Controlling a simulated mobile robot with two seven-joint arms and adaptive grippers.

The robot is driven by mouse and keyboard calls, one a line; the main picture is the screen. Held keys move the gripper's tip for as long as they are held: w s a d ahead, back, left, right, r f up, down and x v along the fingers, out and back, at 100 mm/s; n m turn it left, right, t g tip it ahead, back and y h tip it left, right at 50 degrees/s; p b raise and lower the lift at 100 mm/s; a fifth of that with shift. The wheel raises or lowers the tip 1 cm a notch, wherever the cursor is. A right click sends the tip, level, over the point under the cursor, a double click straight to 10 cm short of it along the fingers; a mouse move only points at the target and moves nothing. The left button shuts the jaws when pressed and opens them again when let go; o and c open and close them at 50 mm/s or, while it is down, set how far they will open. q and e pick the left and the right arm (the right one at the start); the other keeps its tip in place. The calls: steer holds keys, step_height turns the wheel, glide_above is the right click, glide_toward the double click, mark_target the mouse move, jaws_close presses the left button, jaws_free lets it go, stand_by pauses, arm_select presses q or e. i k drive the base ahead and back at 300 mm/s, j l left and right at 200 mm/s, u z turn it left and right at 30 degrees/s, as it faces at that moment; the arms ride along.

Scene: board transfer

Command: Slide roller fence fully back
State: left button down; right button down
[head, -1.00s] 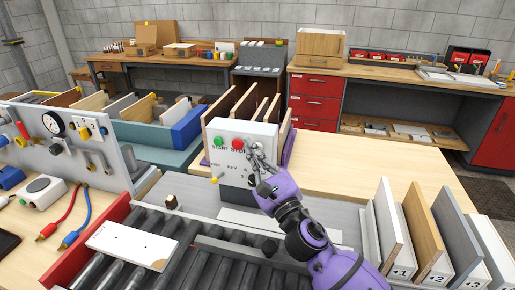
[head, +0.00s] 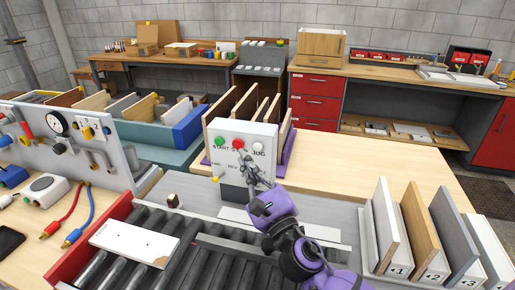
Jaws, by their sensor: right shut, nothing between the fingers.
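The roller bed (head: 205,265) has dark rollers and a red side rail (head: 107,226) on its left. A dark grey bar (head: 228,243) lies across the rollers and may be the fence; its right part is behind my right arm. A white board (head: 134,243) lies flat on the rollers left of the bar. My right gripper (head: 245,162) is shut and empty in front of the control box (head: 265,135), by its red button. I cannot tell whether it touches the box. My left gripper is not in view.
Numbered upright board slots (head: 399,270) stand at the right. A rack of upright boards (head: 217,107) is behind the control box. The wooden tabletop (head: 345,165) right of the box is clear.

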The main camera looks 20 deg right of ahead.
mark_target(266, 253)
steer(key=k, duration=1.5)
